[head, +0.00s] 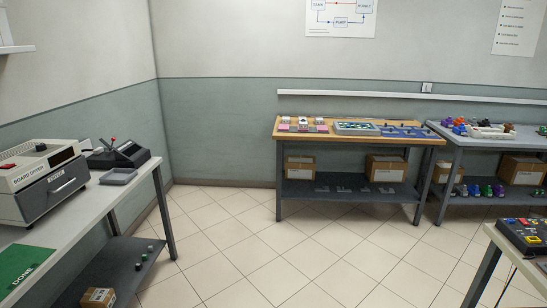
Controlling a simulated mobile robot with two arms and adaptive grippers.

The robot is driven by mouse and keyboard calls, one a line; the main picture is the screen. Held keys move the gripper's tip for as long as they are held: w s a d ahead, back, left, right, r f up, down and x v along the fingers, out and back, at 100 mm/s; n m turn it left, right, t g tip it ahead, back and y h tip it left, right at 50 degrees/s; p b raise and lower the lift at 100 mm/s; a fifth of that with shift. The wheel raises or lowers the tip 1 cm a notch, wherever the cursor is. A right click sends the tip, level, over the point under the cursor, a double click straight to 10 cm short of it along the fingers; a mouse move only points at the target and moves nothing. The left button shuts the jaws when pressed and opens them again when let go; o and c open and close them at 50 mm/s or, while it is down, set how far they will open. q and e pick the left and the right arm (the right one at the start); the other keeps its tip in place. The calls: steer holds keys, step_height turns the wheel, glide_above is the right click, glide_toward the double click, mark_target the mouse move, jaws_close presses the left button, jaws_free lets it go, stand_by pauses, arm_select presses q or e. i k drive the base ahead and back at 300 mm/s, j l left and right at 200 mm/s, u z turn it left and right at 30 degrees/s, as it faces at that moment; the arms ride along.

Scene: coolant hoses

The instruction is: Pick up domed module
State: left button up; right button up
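Neither of my grippers is in the head view. No domed module can be made out for certain at this distance. Several small pink, white and grey pieces (302,125) stand at the left end of a wooden-topped bench (350,138) across the room. They are too small to tell their shapes. A green and white board or tray (357,129) and blue flat items (405,132) lie to their right on the same bench.
A side table at left holds a board dryer (42,180), a dark device (118,154) and a green DONE mat (22,265). A grey table with coloured parts (490,130) is at back right. A dark console (525,235) stands front right. The tiled floor (260,240) between is clear.

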mark_target(303, 124)
steer(key=i, duration=2.55)
steer(key=i+u, duration=0.1)
steer(key=i, duration=0.7)
steer(key=i+l, duration=0.15)
steer(key=i, duration=0.65)
steer(key=i+l+u, duration=0.15)
steer(key=i, duration=0.7)
